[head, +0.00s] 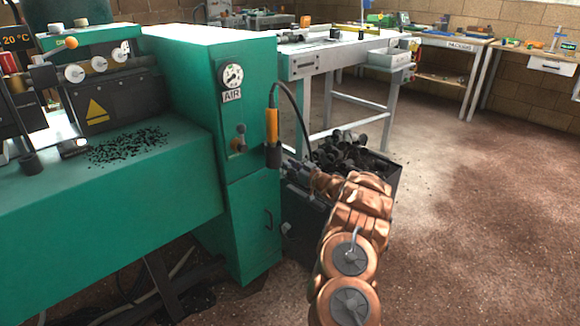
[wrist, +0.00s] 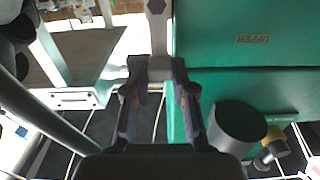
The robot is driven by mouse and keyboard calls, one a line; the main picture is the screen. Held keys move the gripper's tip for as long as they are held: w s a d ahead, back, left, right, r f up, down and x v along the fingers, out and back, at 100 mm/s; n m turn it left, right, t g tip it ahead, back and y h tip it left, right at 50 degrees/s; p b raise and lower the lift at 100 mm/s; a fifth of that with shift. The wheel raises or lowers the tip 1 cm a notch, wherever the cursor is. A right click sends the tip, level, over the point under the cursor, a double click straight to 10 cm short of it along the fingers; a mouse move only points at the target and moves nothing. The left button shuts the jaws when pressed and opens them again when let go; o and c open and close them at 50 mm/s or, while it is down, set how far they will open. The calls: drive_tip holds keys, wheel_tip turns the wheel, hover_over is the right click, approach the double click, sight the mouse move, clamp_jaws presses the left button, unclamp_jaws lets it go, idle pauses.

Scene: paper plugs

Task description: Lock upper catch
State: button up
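The green cabinet side carries an UPPER label (wrist: 253,38), upside down in the wrist view. A grey metal bar with a dark bolt head, which looks like the upper catch (wrist: 158,32), runs down beside the green panel's edge. My gripper (wrist: 157,70) has its fingertips close on both sides of the bar's lower end, with no clear gap, so it appears shut on it. Whether the catch is locked cannot be told.
In the head view an orange handset (head: 272,126) hangs by the green machine (head: 208,62). A crate of black parts (head: 355,152) lies behind my arm. The floor at right is clear.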

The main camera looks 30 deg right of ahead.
sight(272, 181)
clamp_jaws()
drive_tip(key=shift+a+n, duration=0.1)
drive_tip(key=shift+n, duration=0.2)
drive_tip(key=a+n, duration=0.1)
drive_tip(key=n, duration=0.1)
drive_tip(key=a+f+n+p, duration=0.1)
drive_tip(key=n, duration=0.2)
drive_tip(key=s+a+n+p, duration=0.1)
drive_tip(key=n, duration=0.1)
drive_tip(key=shift+a+f+n, duration=0.35)
drive_tip(key=shift+a+n, duration=0.05)
drive_tip(key=f+n, duration=0.1)
drive_tip(key=n, duration=0.1)
drive_tip(key=a+f+n+b, duration=0.1)
drive_tip(key=n, duration=0.1)
drive_tip(key=shift+s+a+n, duration=0.15)
drive_tip(key=shift+n, duration=0.25)
drive_tip(key=shift+a+f+n+b, duration=0.15)
drive_tip(key=shift+f+n+b, duration=0.45)
drive_tip(key=shift+n, duration=0.6)
drive_tip(key=shift+a+f+n+b, duration=0.15)
drive_tip(key=shift+f+n+b, duration=0.4)
drive_tip(key=shift+n, duration=0.65)
